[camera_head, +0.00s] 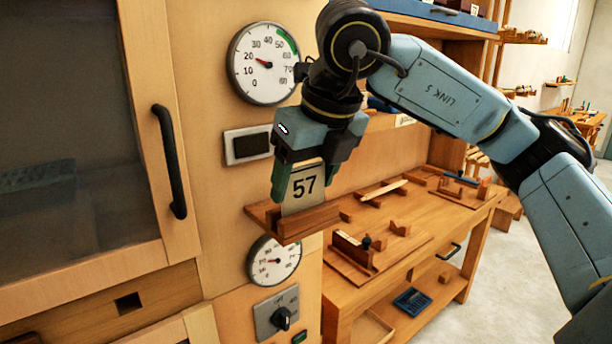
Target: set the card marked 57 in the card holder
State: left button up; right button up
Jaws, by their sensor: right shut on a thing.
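The card marked 57 (304,187) is pale grey with black digits and stands nearly upright, tilted slightly in the picture. My right gripper (303,180) points down and is shut on the card's upper part, with a dark green finger at its left side. The card holder (291,222) is a brown wooden ledge on the cabinet front. The card's lower edge is at the holder, behind its front strip; I cannot tell whether it rests on the bottom. My left gripper is not in view.
A large round gauge (264,63) and a dark switch plate (248,145) are on the panel near the gripper. A smaller gauge (273,262) and a knob (281,318) sit below the holder. A door handle (170,161) stands out at left. A workbench (440,222) stands at right.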

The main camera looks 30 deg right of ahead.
jog(key=o, duration=1)
jog(key=p+v, duration=0.2)
jog(key=v, duration=1.1)
jog(key=shift+r, duration=0.2)
